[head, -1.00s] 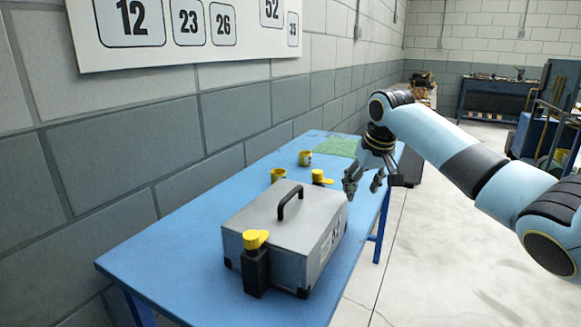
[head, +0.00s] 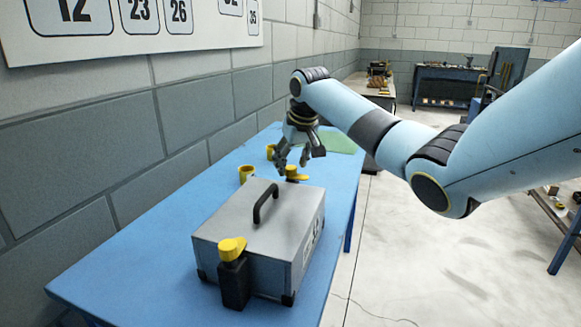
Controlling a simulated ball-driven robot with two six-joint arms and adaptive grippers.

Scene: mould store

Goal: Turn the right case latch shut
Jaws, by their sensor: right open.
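A grey case (head: 225,215) with a black top handle (head: 265,201) stands closed on the blue table (head: 130,240). It has two yellow latches. The near latch (head: 232,248) sits on a black block (head: 234,284) at the case's front corner. The far latch (head: 294,173), further right in the picture, shows behind the case's far edge, its tab pointing right; its lower part is hidden. My right gripper (head: 292,164) points down over the far latch, fingers apart and empty. Whether a finger touches the latch I cannot tell. My left gripper is out of view.
Two yellow cups, a nearer one (head: 246,174) and a farther one (head: 271,152), stand beyond the case near the wall side. A green mat (head: 342,143) lies at the table's far end. The table left of the case is bare. Open floor lies to the right.

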